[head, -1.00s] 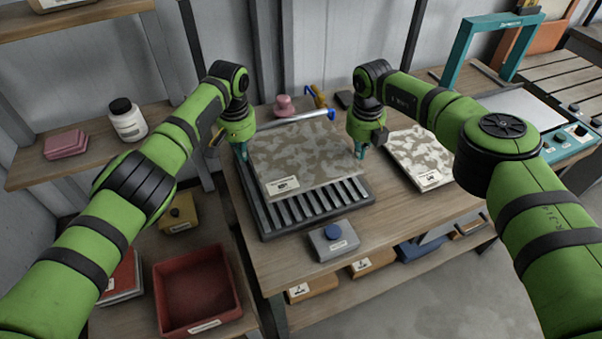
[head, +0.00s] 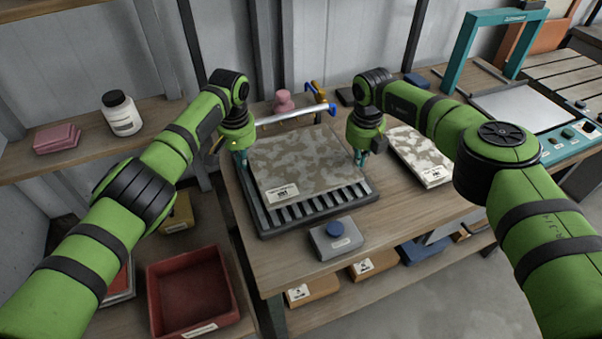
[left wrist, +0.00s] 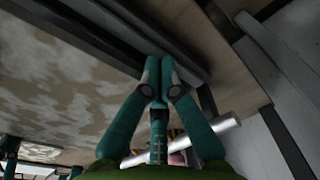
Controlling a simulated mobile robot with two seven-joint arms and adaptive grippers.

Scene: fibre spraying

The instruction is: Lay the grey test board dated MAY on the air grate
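A grey test board (head: 305,160) with blotchy pale patches lies level over the slatted air grate (head: 315,208), whose front slats stay bare. I cannot tell whether it touches the slats. Its white label (head: 282,195) is at the front left corner; the date is too small to read surely. My left gripper (head: 243,160) is at the board's left edge; in the left wrist view its fingertips (left wrist: 160,76) close together at that edge. My right gripper (head: 360,157) is at the board's right edge, its fingers apparently closed on it.
A paler blotched board (head: 418,152) with a label lies to the right of the grate. A grey box with a blue knob (head: 336,238) stands in front. A silver roller (head: 293,117) and a pink object (head: 283,100) are behind. Bare tabletop lies to the front right.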

